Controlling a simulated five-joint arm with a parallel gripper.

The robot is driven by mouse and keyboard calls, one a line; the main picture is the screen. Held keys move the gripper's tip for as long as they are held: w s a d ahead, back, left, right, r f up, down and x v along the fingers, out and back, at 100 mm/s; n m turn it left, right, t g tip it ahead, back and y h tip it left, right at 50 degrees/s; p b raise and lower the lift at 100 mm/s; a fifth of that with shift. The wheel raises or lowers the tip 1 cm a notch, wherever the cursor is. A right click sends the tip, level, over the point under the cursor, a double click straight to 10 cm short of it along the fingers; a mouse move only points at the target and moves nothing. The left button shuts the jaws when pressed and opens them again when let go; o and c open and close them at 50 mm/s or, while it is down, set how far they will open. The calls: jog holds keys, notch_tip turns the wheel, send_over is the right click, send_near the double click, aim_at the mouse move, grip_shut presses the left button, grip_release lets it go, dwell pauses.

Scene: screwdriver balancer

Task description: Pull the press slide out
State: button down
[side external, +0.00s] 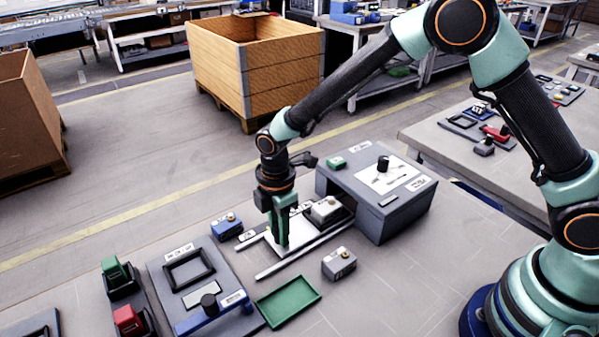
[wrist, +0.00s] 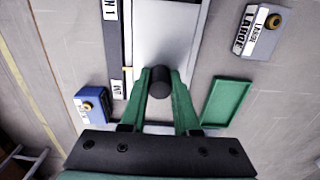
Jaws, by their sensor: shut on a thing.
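The press (side external: 375,192) is a grey box with a sloped top and a dark opening on its left side. Its slide (side external: 272,246) is a pale plate between rails that stick out from the opening; the plate's outer part lies well outside the press. It also shows in the wrist view (wrist: 165,35). My gripper (side external: 282,247) points down at the outer end of the slide. In the wrist view my gripper (wrist: 160,88) has its green fingers closed around the slide's dark round knob (wrist: 159,80). The fingers hide the knob in the side view.
A blue block (side external: 226,227) lies left of the rails. Another grey block (side external: 339,264) and a green tray (side external: 288,301) lie on the near side. A labelled dark strip (wrist: 116,60) runs beside the slide.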

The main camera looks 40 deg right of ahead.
jog(key=shift+a, duration=2.45)
jog(key=c, duration=0.6)
grip_release()
jog(key=shift+o, duration=0.2)
notch_tip(320, 180, up, 7)
jog(key=shift+d+r, duration=0.1)
jog(key=shift+d, duration=0.1)
